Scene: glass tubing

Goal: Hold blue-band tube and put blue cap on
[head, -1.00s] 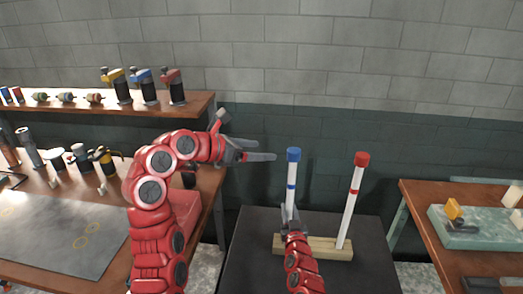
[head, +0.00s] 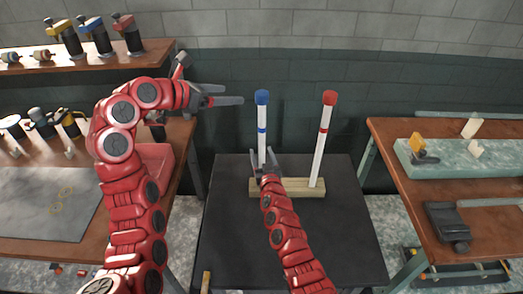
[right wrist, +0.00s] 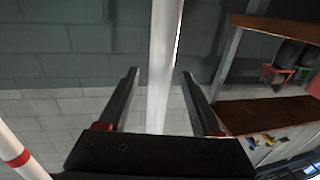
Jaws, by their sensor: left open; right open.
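The blue-band tube (head: 262,148) stands upright in a wooden block (head: 290,190), with the blue cap (head: 262,97) at its top. My left gripper (head: 240,101) is open and empty, its fingers pointing right, just left of the blue cap with a small gap in the picture. My right gripper (head: 267,156) is open at the lower part of the blue-band tube. In the right wrist view the white tube (right wrist: 164,60) runs between the open fingers of the right gripper (right wrist: 160,78), with gaps on both sides. The tube's foot is partly hidden.
A red-band tube (head: 321,140) with a red cap (head: 330,98) leans slightly in the same block, close to my right gripper. The dark table (head: 230,235) is mostly clear. Benches with tools stand left (head: 50,215) and right (head: 480,225).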

